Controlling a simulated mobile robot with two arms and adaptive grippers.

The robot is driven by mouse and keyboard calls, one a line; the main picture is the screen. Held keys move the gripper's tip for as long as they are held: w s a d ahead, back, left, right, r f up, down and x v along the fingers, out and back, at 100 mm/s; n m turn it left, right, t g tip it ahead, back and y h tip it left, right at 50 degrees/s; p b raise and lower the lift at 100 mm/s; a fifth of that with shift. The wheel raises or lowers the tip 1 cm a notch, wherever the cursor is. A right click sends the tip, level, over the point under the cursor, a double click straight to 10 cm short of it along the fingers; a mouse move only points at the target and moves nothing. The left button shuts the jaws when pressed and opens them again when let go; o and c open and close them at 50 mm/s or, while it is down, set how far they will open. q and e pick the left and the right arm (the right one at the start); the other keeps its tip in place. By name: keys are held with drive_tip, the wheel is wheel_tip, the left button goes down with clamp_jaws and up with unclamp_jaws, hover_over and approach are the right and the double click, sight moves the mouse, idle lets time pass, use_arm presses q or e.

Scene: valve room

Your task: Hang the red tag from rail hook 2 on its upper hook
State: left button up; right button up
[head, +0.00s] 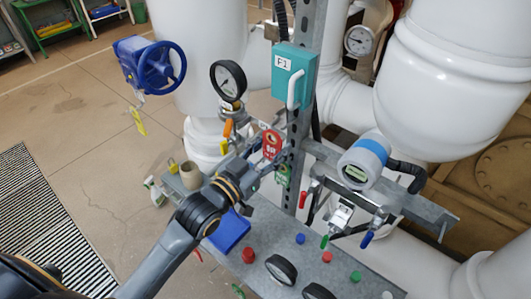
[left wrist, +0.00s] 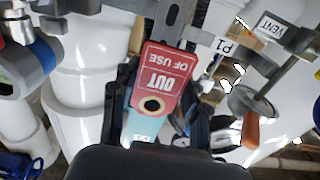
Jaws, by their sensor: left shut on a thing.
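The red tag (head: 272,144), with white lettering, is beside the perforated upright post in the head view. A green tag (head: 284,175) is just below the red one, by the post. I cannot make out the upper hook or whether the tag touches it. My right gripper is not in view.
The perforated post (head: 307,85) carries a teal box (head: 294,70). A gauge (head: 228,80) stands left of it and a blue handwheel valve (head: 150,65) farther left. A grey bench (head: 262,222) with buttons lies below. A rail (head: 420,203) with a transmitter (head: 364,160) is right.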

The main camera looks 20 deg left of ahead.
sight(294, 130)
use_arm(q)
drive_tip(key=shift+w+r, duration=0.1)
drive_tip(key=shift+w, duration=0.05)
drive_tip(key=shift+w+d+p, duration=0.2)
drive_tip(key=shift+w+p, duration=0.1)
drive_tip(key=shift+w, duration=0.05)
drive_tip(key=shift+w+d, duration=0.15)
drive_tip(key=shift+w, duration=0.25)
idle(0.8)
drive_tip(key=shift+p, duration=0.5)
drive_tip(key=shift+w, duration=0.25)
idle(0.4)
drive_tip(key=shift+w+d, duration=0.3)
drive_tip(key=shift+w, duration=0.3)
drive_tip(key=shift+w, duration=0.2)
drive_tip(key=shift+w+d, duration=0.2)
drive_tip(key=shift+w, duration=0.15)
drive_tip(key=shift+f, duration=0.5)
idle(0.6)
